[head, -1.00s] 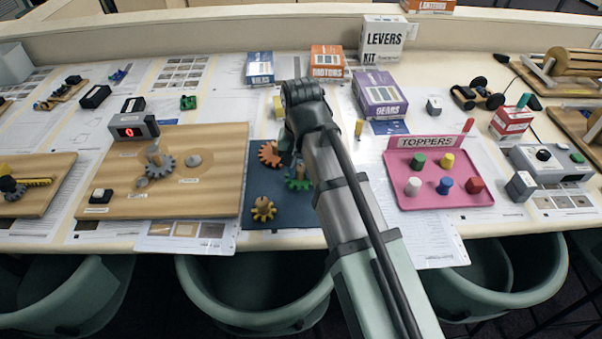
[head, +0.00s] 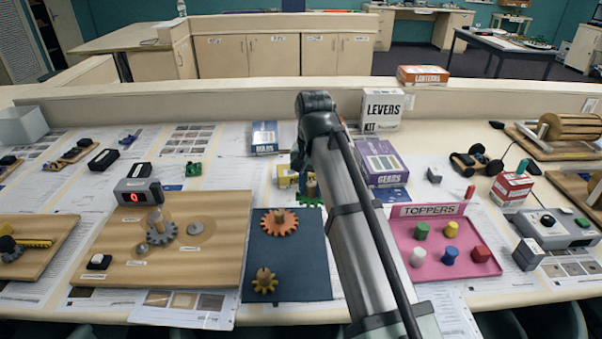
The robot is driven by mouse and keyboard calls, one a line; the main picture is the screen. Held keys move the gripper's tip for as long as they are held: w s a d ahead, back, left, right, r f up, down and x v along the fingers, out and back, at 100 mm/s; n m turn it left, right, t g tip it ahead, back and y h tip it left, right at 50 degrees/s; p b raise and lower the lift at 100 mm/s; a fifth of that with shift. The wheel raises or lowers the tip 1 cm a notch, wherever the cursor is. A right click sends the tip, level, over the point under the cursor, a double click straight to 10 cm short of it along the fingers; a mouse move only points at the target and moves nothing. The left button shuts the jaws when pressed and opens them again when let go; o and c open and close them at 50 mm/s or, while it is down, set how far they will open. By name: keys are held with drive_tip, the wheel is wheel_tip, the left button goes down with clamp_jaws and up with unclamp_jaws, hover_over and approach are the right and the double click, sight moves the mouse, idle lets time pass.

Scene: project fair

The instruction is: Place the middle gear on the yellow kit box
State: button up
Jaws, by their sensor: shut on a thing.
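The green gear (head: 309,201), between the other two in size, has a wooden peg standing up from it. It shows just beyond the far edge of the blue mat (head: 313,262), partly hidden by my arm. My gripper (head: 308,176) is shut on it from above; the fingers are mostly hidden. The yellow kit box (head: 285,180) shows only in part, just left of and behind the gear and gripper. I cannot tell the gap between gear and box. The larger orange gear (head: 279,223) and the small yellow gear (head: 264,281) lie on the mat.
The purple gears box (head: 383,165) stands right of my arm, with the white levers box (head: 382,108) behind. A blue box (head: 264,137) stands farther back. A wooden gear board (head: 205,270) lies left and a pink toppers tray (head: 450,270) right.

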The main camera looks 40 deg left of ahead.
drive_tip(key=w+a+r+m, duration=0.2)
drive_tip(key=w+a+r, duration=0.2)
drive_tip(key=w+a, duration=1.1)
drive_tip(key=shift+m, duration=0.4)
drive_tip(key=shift+s+a+f, duration=0.2)
drive_tip(key=shift+a+f, duration=0.05)
drive_tip(key=shift+f, duration=1.4)
drive_tip(key=shift+s+a+f, duration=0.2)
drive_tip(key=shift+f, duration=1.4)
drive_tip(key=shift+s+a+f, duration=0.2)
drive_tip(key=shift+a+f, duration=0.05)
drive_tip(key=shift+f, duration=1.4)
drive_tip(key=o, duration=1)
drive_tip(key=shift+f, duration=0.1)
drive_tip(key=shift+o, duration=0.2)
wheel_tip(320, 180, up, 12)
